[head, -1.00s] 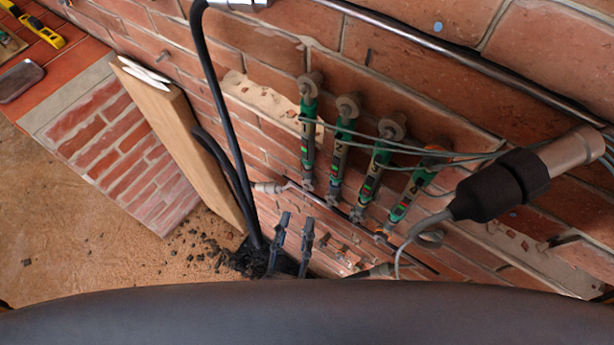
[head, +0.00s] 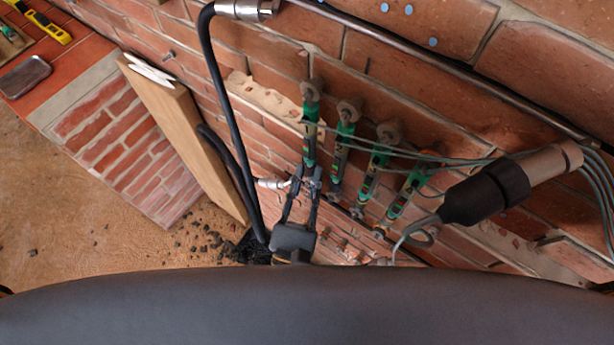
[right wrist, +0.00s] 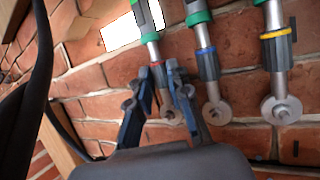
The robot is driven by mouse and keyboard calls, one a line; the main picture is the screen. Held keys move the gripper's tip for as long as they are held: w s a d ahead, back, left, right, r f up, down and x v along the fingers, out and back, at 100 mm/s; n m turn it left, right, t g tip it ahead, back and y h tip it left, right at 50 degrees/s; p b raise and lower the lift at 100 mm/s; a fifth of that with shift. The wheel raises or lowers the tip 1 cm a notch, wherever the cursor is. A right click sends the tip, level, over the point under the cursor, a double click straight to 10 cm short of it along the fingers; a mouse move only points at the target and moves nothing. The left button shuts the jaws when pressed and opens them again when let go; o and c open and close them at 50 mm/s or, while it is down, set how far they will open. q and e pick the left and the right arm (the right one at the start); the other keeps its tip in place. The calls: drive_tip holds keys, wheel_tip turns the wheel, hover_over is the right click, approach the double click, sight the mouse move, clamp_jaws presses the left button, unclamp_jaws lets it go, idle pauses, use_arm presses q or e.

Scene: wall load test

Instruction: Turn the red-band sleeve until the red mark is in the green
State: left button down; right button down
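Several green-and-grey gauge tubes hang on the brick wall. The leftmost tube (head: 310,125) has a numbered label and a small red mark. My right gripper (head: 306,178) is at its lower end, one finger on each side, and looks open. In the right wrist view the fingertips (right wrist: 158,75) straddle this tube's grey lower part (right wrist: 154,50); I cannot tell whether they touch it. A bit of red shows between the fingers, but the sleeve and any band there are mostly hidden. The mark's position against the green is too small to read. My left gripper is not in view.
Neighbouring tubes stand close on the right, one with a blue band (right wrist: 205,51) and one with a yellow band (right wrist: 276,33). Thin green cables run to a black connector (head: 485,195). A wooden board (head: 185,135) and black hose (head: 222,95) stand left.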

drive_tip(key=shift+a+f+m+g+h+b, duration=0.1)
drive_tip(key=shift+m+g+h+b, duration=0.25)
drive_tip(key=shift+h, duration=0.3)
drive_tip(key=shift+a+f+m+g+h+b, duration=0.1)
drive_tip(key=shift+m+g+h+b, duration=0.05)
drive_tip(key=shift+m+h+b, duration=0.4)
drive_tip(key=m+g+h, duration=0.1)
drive_tip(key=h, duration=0.2)
drive_tip(key=shift+w+a+r+b, duration=0.1)
drive_tip(key=shift+b, duration=0.25)
drive_tip(key=shift+g, duration=0.3)
drive_tip(key=shift+r, duration=0.1)
drive_tip(key=c, duration=1.5)
unclamp_jaws()
